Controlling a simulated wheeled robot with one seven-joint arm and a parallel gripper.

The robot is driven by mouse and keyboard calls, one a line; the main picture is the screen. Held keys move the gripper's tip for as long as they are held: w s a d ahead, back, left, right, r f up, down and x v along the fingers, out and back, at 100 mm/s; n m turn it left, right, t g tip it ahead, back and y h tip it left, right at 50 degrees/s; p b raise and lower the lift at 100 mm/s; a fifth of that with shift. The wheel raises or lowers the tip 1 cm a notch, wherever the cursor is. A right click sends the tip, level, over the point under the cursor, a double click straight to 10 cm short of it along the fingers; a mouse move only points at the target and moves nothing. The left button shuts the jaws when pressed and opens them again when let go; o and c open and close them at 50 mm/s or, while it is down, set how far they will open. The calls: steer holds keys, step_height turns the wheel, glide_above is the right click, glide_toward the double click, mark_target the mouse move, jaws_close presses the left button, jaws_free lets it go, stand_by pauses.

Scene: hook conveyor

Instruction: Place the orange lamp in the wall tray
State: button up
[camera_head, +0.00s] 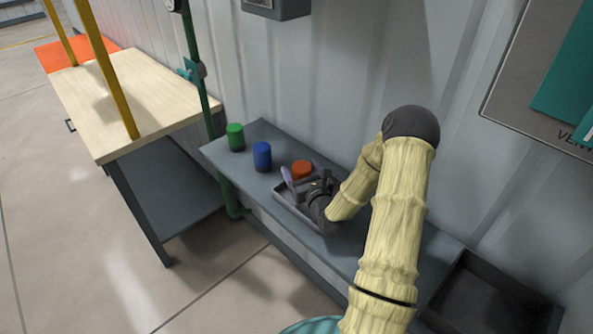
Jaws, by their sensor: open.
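The orange lamp (301,168) is a short cylinder with a dark base. It stands at the grey shelf along the wall, right of a blue cylinder. A dark open tray (488,297) is at the lower right by the wall.
A blue cylinder (262,155) and a green cylinder (236,137) stand on the grey shelf (222,151) to the left. A green pipe (199,75) rises at its left end. A wooden-topped workbench (155,100) with yellow posts stands farther left. Floor before the shelf is clear.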

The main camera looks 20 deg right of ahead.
steer(key=s+b, duration=0.1)
steer(key=s, duration=0.4)
steer(key=shift+s+f, duration=0.1)
steer(key=shift+s, duration=0.15)
steer(key=shift+s+a, duration=0.15)
steer(key=shift+s, duration=0.3)
